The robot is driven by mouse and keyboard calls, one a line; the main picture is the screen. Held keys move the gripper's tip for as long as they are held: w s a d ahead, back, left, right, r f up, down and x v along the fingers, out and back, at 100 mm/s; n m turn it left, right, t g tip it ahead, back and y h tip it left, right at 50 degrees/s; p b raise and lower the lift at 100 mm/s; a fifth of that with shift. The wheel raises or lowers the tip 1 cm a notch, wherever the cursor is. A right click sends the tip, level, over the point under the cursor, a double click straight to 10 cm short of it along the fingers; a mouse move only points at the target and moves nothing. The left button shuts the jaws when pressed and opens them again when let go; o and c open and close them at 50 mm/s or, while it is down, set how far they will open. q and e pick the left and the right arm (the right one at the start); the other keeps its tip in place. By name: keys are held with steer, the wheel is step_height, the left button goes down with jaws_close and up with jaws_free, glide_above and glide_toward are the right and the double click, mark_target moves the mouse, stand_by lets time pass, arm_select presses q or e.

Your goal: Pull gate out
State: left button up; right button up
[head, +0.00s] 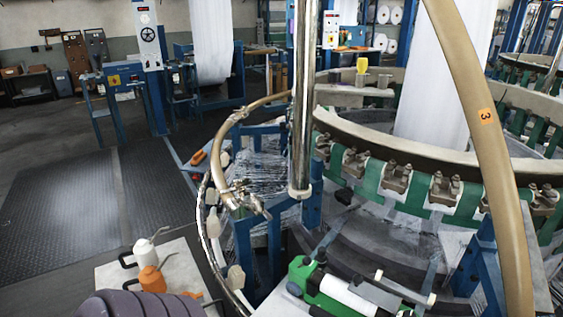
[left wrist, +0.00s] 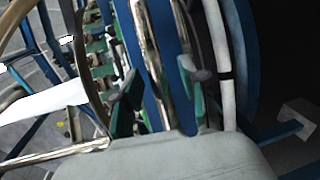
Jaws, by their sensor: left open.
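A curved tan rail (head: 217,150) with metal fittings at its lower end (head: 243,195) stands out at the left side of the loom in the head view. It looks like the gate, but I cannot be sure. Its upper end meets the loom ring near the chrome post (head: 301,100). In the left wrist view my left gripper (left wrist: 156,78) is open, with its two dark green fingers apart. A blue upright and a chrome tube (left wrist: 152,50) show between and beyond the fingers; I cannot tell whether they touch. My right gripper is not in view.
The loom ring (head: 390,145) with green blocks fills the right. A thick tan hoop (head: 470,110) crosses in front. A white table (head: 185,262) with an orange oil can (head: 153,278) stands at the lower left. Dark floor mats (head: 75,205) leave free room at left.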

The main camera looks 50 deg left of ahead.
arm_select(q)
steer(key=s+a+r, duration=0.1)
steer(key=s+r, duration=0.1)
steer(key=s, duration=0.9)
steer(key=shift+s, duration=0.35)
